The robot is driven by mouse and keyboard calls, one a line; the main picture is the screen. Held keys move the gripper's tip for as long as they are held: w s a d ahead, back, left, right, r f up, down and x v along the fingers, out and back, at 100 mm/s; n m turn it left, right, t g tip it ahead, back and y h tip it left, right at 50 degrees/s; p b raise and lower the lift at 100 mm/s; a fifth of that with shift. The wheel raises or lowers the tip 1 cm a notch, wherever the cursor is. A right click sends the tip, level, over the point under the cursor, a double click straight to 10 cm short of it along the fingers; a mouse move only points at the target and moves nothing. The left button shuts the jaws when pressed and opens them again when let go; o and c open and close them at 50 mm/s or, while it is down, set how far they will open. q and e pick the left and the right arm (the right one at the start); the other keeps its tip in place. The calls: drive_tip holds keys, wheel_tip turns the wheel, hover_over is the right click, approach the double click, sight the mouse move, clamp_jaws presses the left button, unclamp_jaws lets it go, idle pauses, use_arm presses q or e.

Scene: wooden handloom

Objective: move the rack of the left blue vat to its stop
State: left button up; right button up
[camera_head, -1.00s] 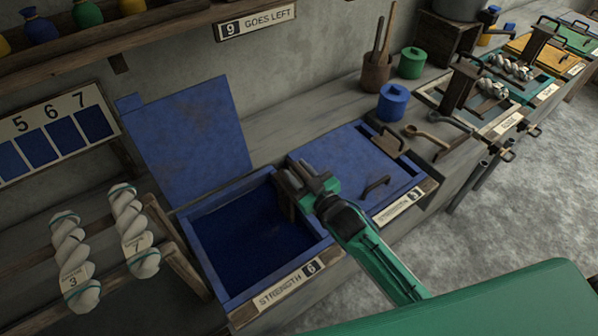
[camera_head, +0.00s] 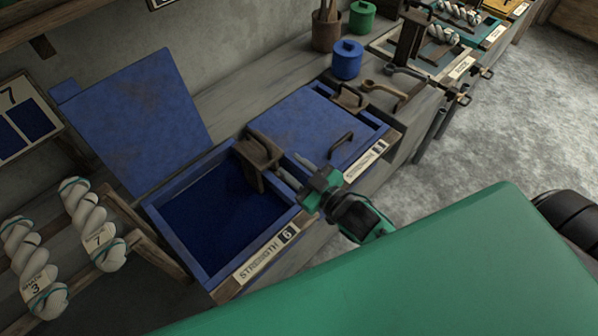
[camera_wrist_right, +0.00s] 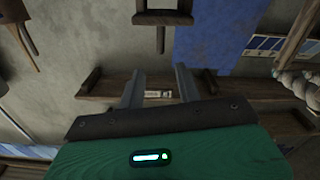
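The left blue vat (camera_head: 178,241) stands open with dark blue liquid (camera_head: 212,208) inside and a front label reading STRENGTH 6. Its blue lid (camera_head: 135,115) stands raised behind it. The brown wooden rack (camera_head: 256,160) is at the vat's right end. My right gripper (camera_head: 296,178) is just right of the rack over the vat's right edge, its fingers pointing toward the rack. In the right wrist view its two fingers (camera_wrist_right: 159,90) are apart with nothing held between them. Whether a finger touches the rack is unclear. My left gripper is not in view.
A second blue vat (camera_head: 310,125), lidded, adjoins on the right. A blue jar (camera_head: 347,60), a green jar (camera_head: 362,16) and a ladle (camera_head: 385,88) are on the bench behind. White skeins (camera_head: 92,225) hang at the left. The floor (camera_head: 480,130) at right is clear.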

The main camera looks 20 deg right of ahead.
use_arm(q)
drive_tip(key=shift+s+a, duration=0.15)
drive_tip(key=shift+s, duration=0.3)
use_arm(e)
drive_tip(key=shift+s+d, duration=0.25)
drive_tip(key=shift+s, duration=0.35)
